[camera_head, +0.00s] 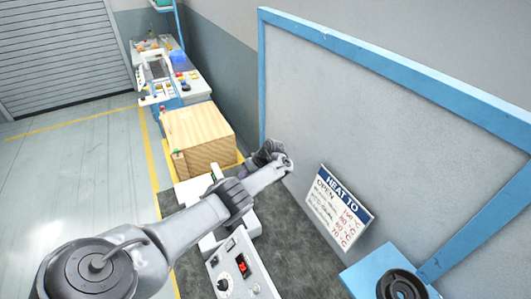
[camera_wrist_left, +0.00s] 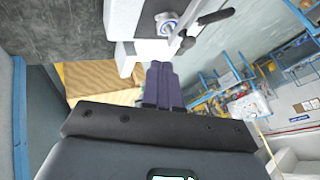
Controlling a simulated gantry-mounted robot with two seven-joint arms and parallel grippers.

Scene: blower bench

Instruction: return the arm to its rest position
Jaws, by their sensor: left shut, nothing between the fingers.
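My left arm comes in from the lower left in the head view and reaches across the bench. Its gripper (camera_head: 244,172) is mostly hidden behind the wrist, close to the wooden box. In the left wrist view the gripper's dark purple fingers (camera_wrist_left: 160,68) are together and hold nothing. A white bench device (camera_wrist_left: 150,45) with a round metal knob and a dark lever is just beyond the fingertips there; I cannot tell whether they touch. My right gripper is in neither view.
A control box (camera_head: 240,268) with a red display stands below my forearm on the dark benchtop (camera_head: 300,268). A wooden box (camera_head: 200,138) stands behind. A grey blue-framed panel (camera_head: 390,130) and a HEAT TO sign (camera_head: 338,207) bound the right. A blue plate (camera_head: 368,272) is lower right.

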